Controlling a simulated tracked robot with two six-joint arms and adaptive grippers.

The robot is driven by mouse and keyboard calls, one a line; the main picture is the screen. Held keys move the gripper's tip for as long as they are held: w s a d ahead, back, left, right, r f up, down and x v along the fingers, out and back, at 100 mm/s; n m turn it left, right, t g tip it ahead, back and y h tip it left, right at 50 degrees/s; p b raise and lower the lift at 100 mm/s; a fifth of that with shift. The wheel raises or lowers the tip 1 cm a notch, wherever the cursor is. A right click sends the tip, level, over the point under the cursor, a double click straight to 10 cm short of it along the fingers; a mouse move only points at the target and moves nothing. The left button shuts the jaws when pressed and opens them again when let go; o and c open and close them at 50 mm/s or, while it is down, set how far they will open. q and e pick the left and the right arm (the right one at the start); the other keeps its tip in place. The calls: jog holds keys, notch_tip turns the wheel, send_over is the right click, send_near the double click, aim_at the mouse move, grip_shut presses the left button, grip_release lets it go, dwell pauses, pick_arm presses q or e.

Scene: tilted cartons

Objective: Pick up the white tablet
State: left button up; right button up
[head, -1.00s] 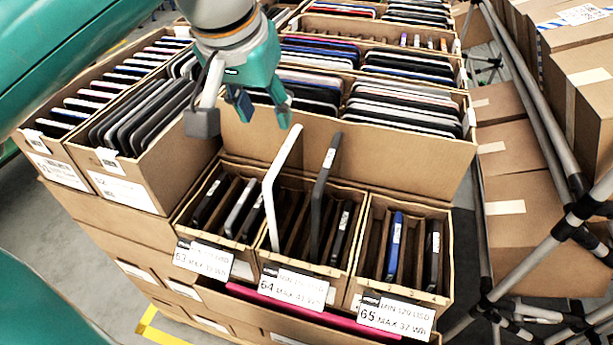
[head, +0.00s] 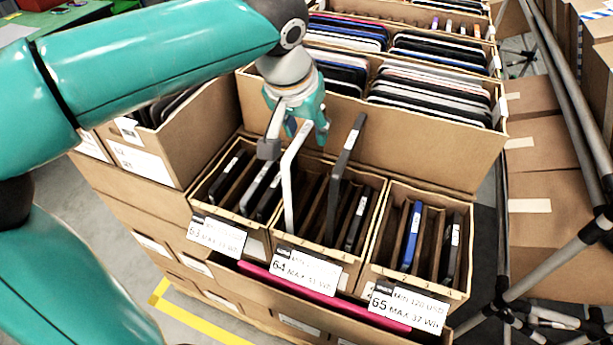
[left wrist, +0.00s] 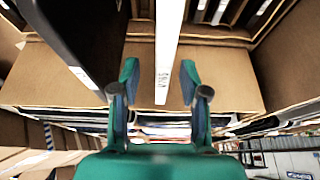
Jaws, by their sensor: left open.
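The white tablet (head: 288,185) stands on edge, slightly tilted, in the carton labelled 64 (head: 325,252) and sticks up well above its rim. My left gripper (head: 307,131) is at its top end, with fingers open. In the left wrist view, the narrow white edge of the tablet (left wrist: 168,45) runs between the two open fingers (left wrist: 159,78), with a gap visible on both sides. My right gripper is not in view.
A tall dark tablet (head: 341,180) stands just right of the white one in the same carton. A large carton wall (head: 420,145) rises close behind. Carton 65 (head: 380,270) holds a blue device (head: 411,236). Tripod-like poles (head: 565,90) stand at the right.

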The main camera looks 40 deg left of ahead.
aim_at(308, 140)
pick_arm(q)
jog(key=x, duration=0.4)
jog(key=shift+a, duration=0.15)
jog(key=shift+w+f, duration=0.1)
jog(key=shift+f, duration=0.1)
dwell(0.4)
grip_shut()
